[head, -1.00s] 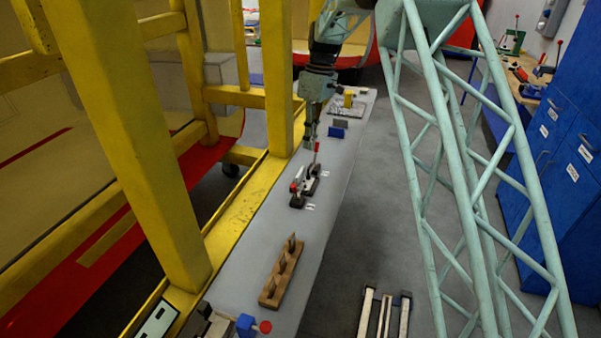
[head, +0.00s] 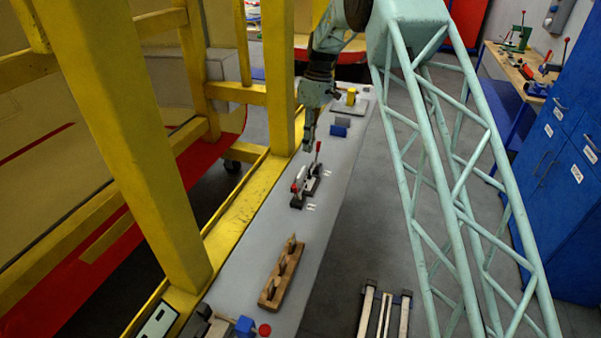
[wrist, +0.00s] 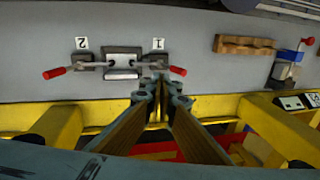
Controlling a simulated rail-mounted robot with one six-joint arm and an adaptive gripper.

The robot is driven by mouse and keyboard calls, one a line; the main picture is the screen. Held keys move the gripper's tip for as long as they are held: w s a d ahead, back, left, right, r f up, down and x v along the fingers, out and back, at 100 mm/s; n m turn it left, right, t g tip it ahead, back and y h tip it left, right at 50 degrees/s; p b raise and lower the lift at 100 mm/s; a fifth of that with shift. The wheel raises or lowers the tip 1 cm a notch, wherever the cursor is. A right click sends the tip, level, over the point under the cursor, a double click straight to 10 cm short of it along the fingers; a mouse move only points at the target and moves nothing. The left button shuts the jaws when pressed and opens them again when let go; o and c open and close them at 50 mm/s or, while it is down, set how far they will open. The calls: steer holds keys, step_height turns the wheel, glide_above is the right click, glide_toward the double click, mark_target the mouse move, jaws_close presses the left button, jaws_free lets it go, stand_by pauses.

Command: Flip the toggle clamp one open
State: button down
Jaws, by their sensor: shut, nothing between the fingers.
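Two toggle clamps sit on the grey bench, each with a red-tipped handle. Toggle clamp one (head: 297,199) is the nearer one in the head view; its red handle tip (wrist: 177,71) shows beside the label "1" in the wrist view. Clamp two has its red tip (head: 318,146) raised in the head view, and it shows at the left in the wrist view (wrist: 54,73). My gripper (wrist: 161,92) is shut and empty, with its fingertips close to clamp one's handle in the wrist view. I cannot tell whether they touch. In the head view my gripper (head: 307,149) hangs over the bench.
A wooden block with upright pieces (head: 278,279) stands nearer on the grey bench (head: 325,215). A blue block (head: 338,131) lies farther back. A yellow frame (head: 284,90) runs along the bench's left side.

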steer(key=shift+f, duration=0.1)
steer(key=s+a+f+p, duration=0.2)
steer(key=s+a+f, duration=0.1)
steer(key=f, duration=0.8)
steer(key=shift+s+f, duration=0.15)
steer(key=shift+s, duration=0.75)
